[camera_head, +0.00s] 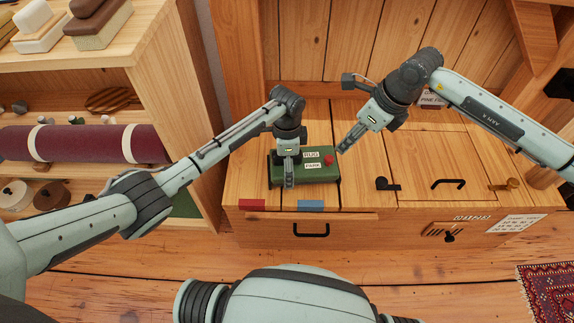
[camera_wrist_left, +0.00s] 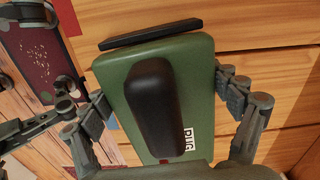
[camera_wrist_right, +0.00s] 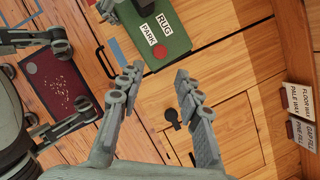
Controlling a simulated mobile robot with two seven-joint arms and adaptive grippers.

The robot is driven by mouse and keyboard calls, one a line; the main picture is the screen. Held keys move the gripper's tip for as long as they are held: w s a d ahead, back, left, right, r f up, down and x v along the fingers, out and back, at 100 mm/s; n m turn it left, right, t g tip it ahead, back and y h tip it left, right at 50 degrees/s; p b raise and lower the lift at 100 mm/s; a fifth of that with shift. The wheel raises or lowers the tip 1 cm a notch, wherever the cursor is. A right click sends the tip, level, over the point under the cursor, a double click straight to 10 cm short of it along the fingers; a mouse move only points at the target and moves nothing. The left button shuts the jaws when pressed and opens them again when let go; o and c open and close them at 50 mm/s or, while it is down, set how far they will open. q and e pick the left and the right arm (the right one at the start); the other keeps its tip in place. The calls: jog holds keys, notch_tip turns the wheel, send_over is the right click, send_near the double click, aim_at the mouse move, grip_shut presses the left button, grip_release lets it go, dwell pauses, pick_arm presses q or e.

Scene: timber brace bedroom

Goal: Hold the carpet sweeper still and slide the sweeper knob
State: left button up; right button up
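The green carpet sweeper (camera_head: 318,178) sits on the wooden chest top, with RUG and PARK labels. It also shows in the left wrist view (camera_wrist_left: 127,82), with a black bar on top, and in the right wrist view (camera_wrist_right: 176,30). The red sweeper knob (camera_head: 328,160) is beside the labels; it is clear in the right wrist view (camera_wrist_right: 160,52). My left gripper (camera_head: 289,183) straddles the sweeper's left part, its fingers appearing pressed against both sides. My right gripper (camera_head: 343,148) is open and empty, just right of the knob and apart from it (camera_wrist_right: 158,73).
The chest top (camera_head: 365,205) carries a black latch (camera_head: 385,184), a black handle (camera_head: 448,183) and a brass catch (camera_head: 505,184). Shelves with a maroon roll (camera_head: 80,143) stand at left. A dark red mat with pale specks (camera_wrist_right: 60,85) shows in the right wrist view.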

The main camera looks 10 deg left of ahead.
pick_arm(q)
jog(key=c, duration=0.7)
pick_arm(e)
jog(key=shift+d+f, duration=0.1)
jog(key=shift+c, duration=1.2)
jog(key=shift+t+y, duration=0.4)
jog(key=shift+y, duration=0.4)
jog(key=d, duration=0.1)
jog(key=s+d+f, duration=0.1)
jog(key=s+d, duration=0.1)
jog(key=d, duration=0.1)
jog(key=shift+s+f, duration=0.25)
grip_shut()
jog(key=shift+t+y, duration=0.7)
jog(key=shift+y, duration=0.2)
jog(key=shift+s+d+r, duration=0.2)
jog(key=shift+s+d, duration=0.25)
jog(key=shift+d, duration=0.3)
jog(key=shift+s+d+r, duration=0.2)
jog(key=shift+s+d, duration=0.3)
jog(key=shift+d, duration=0.25)
jog(key=shift+s+d+r, duration=0.2)
jog(key=shift+s+d, duration=0.25)
jog(key=shift+d, duration=0.3)
